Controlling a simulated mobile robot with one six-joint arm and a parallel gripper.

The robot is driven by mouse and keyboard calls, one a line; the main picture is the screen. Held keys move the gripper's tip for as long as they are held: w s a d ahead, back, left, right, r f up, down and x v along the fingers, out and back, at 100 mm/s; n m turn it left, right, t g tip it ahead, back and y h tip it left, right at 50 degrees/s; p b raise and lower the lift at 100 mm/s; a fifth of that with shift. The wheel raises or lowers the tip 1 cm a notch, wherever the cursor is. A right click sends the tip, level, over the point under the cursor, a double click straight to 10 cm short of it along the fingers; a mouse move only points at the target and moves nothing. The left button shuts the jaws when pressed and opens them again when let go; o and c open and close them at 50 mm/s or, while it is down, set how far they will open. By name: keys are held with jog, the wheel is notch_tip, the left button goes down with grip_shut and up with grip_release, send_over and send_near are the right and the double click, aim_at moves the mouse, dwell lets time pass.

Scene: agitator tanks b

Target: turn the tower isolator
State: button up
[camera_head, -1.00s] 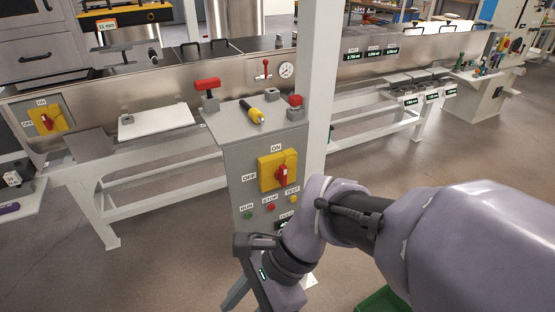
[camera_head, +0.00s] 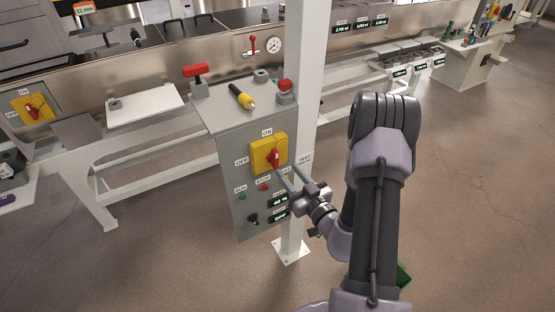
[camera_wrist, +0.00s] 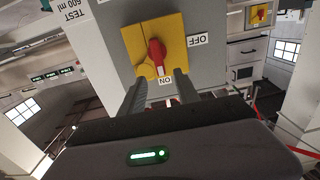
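The tower isolator is a red rotary handle (camera_head: 273,158) on a yellow plate (camera_head: 258,149), on the front of a grey control box. ON is labelled above the plate and OFF to its left. In the wrist view, which is upside down, the red handle (camera_wrist: 157,53) lies roughly along the line to the ON label. My gripper (camera_head: 287,171) is in front of the plate, at its lower right. In the wrist view its two fingers are apart with nothing between them, and the handle is just beyond the fingertips; I cannot tell whether they touch anything.
A second red and yellow isolator (camera_head: 33,108) is on the tank wall at left. A white post (camera_head: 297,130) rises right behind the box.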

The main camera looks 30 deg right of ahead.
aim_at(277, 158)
jog(key=w+b, duration=0.1)
jog(key=w, duration=0.6)
jog(key=shift+w+a, duration=0.1)
jog(key=shift+w, duration=0.1)
jog(key=shift+s, duration=0.1)
grip_shut()
